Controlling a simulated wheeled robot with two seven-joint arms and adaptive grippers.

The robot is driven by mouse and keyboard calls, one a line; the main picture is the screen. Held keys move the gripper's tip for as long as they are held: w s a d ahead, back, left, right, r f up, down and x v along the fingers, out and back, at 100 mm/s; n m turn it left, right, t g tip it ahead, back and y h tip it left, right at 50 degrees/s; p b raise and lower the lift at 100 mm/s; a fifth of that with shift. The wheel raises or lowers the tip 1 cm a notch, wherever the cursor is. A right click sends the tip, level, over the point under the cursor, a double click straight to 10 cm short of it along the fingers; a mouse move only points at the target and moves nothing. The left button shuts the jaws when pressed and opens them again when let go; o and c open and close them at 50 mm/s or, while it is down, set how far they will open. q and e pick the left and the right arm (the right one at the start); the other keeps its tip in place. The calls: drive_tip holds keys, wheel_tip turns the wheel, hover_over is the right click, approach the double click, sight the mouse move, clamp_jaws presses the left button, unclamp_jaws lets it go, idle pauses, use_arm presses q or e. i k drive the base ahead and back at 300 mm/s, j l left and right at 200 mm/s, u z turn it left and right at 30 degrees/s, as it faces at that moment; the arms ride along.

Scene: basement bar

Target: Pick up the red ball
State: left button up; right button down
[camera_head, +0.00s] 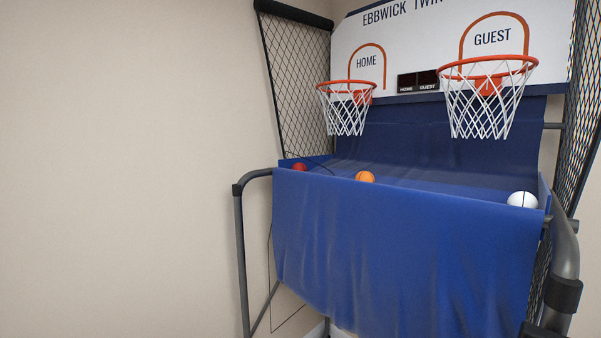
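The red ball (299,167) rests at the left end of the arcade basketball game's blue ball trough, just behind the front edge. Only its upper part shows; the blue front cloth hides the rest. Neither of my grippers can be seen in the head view.
An orange ball (365,177) and a white ball (522,200) lie in the same trough. The blue front cloth (400,250) hangs on a grey tube frame (241,250). Two hoops (345,88) and (487,75) hang above. A black side net (300,90) borders the left. Bare wall fills the left.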

sight(299, 167)
drive_tip(key=u, duration=0.4)
drive_tip(key=i+u, duration=0.15)
drive_tip(key=u, duration=0.7)
drive_tip(key=i+l+u, duration=0.1)
drive_tip(key=u, duration=0.75)
drive_tip(key=l+u, duration=0.15)
drive_tip(key=u, duration=0.25)
drive_tip(key=i+l+u, duration=0.1)
drive_tip(key=l+u, duration=0.2)
drive_tip(key=l+z, duration=0.15)
drive_tip(key=l, duration=0.4)
drive_tip(key=l+z, duration=0.95)
drive_tip(key=z, duration=0.15)
drive_tip(key=i+l+z, duration=0.1)
drive_tip(key=l+z, duration=0.15)
drive_tip(key=z, duration=0.2)
